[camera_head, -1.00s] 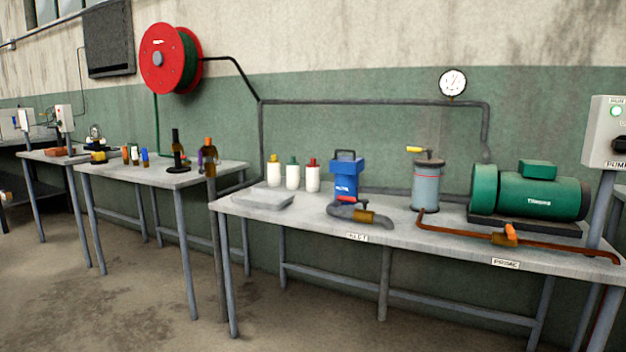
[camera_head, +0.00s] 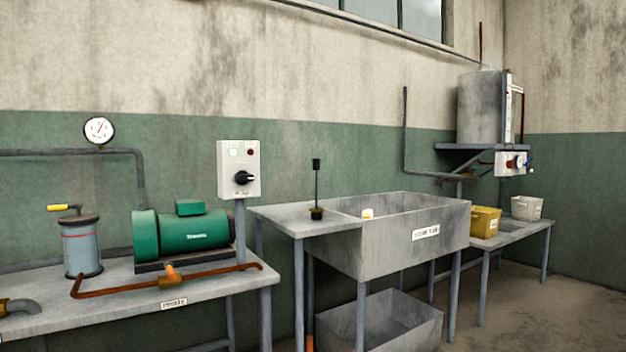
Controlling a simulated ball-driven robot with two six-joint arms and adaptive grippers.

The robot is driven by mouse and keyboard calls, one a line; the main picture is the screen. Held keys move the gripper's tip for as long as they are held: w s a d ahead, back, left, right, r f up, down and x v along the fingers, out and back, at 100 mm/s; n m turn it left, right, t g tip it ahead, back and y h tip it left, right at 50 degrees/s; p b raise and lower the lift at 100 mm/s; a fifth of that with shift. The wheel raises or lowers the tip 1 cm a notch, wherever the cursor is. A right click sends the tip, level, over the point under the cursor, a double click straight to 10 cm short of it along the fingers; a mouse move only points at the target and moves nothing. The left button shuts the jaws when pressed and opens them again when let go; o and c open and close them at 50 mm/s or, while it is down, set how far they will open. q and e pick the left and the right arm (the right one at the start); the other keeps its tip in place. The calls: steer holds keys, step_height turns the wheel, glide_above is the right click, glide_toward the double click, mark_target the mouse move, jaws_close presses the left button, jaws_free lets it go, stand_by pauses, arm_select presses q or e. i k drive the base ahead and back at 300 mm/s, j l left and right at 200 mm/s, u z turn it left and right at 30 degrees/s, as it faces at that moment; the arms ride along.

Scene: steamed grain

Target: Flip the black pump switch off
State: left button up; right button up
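The black pump switch (camera_head: 243,178) is a rotary knob on the front of a light grey control box (camera_head: 239,155). The knob's pointer lies roughly sideways; the lettering is too small to read. The green pump motor (camera_head: 188,232) sits on the table just left of the box. Neither of my grippers is in view.
The pump table (camera_head: 215,286) carries a grey canister (camera_head: 82,247) and a brown pipe with an orange valve (camera_head: 170,274). A large concrete sink (camera_head: 440,228) stands right of the box. Yellow (camera_head: 485,222) and white bins (camera_head: 527,207) sit on a farther table. Bare floor shows at lower right.

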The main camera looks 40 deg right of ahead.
mark_target(243, 177)
steer(key=z, duration=1)
steer(key=i+l+z, duration=0.15)
steer(key=i+l, duration=0.15)
steer(key=i, duration=0.2)
steer(key=i+l+z, duration=0.15)
steer(key=i, duration=0.4)
steer(key=i+l+z, duration=0.15)
steer(key=i, duration=0.35)
